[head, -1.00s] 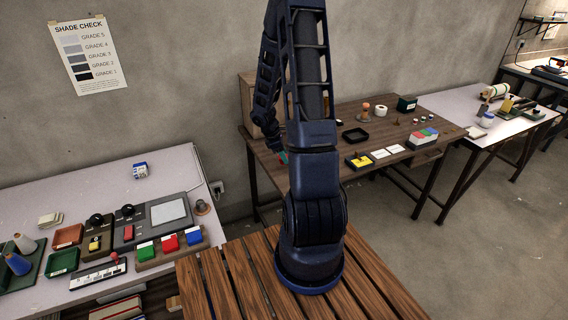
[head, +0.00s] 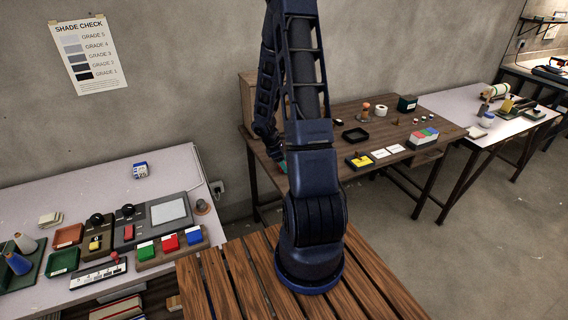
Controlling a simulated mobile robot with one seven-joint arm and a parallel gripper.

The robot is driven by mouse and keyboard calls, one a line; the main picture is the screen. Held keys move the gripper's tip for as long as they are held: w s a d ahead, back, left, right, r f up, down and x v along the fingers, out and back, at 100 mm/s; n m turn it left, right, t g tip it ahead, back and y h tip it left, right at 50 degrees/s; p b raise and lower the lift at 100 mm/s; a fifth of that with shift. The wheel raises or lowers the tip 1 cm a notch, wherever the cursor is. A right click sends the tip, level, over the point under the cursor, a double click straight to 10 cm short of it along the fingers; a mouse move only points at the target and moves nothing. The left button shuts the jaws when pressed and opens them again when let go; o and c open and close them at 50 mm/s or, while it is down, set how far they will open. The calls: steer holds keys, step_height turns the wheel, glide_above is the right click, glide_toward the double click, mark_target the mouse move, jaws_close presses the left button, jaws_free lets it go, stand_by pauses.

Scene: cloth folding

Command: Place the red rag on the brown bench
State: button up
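The brown bench (head: 390,136) stands against the wall behind my arm, with a dark wooden top and dark legs. My arm rises in the middle of the head view and bends down behind itself, over the left part of this bench. My gripper is mostly hidden behind my arm; only a small teal patch (head: 282,166) shows near its end, by the bench's front edge. I cannot tell whether it is open or holds anything. I cannot make out a red rag in this view.
The brown bench holds a black tray (head: 355,135), a yellow-topped box (head: 359,161), white cards and a colored block set (head: 423,137). A pale table (head: 100,199) with trays and a control panel is at left. Another pale table (head: 457,101) is at right. Open floor lies front right.

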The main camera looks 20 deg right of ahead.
steer(key=shift+o, duration=0.4)
steer(key=shift+r, duration=0.1)
steer(key=shift+r, duration=0.15)
steer(key=v, duration=1.2)
steer(key=s+a+r+m+t, duration=0.1)
steer(key=s+a+r+m, duration=0.2)
steer(key=r, duration=0.5)
steer(key=s+a+r+m+t, duration=0.1)
steer(key=s+r+m, duration=0.4)
steer(key=r, duration=0.4)
steer(key=s+a+r+m+t+y, duration=0.2)
steer(key=s+r, duration=0.3)
steer(key=s, duration=0.3)
steer(key=s+a+r+m+t+y, duration=0.2)
steer(key=s+a+r+m, duration=0.1)
steer(key=s, duration=0.5)
steer(key=shift+a+r+m, duration=0.3)
steer(key=shift+a+r, duration=0.15)
steer(key=shift+r, duration=0.5)
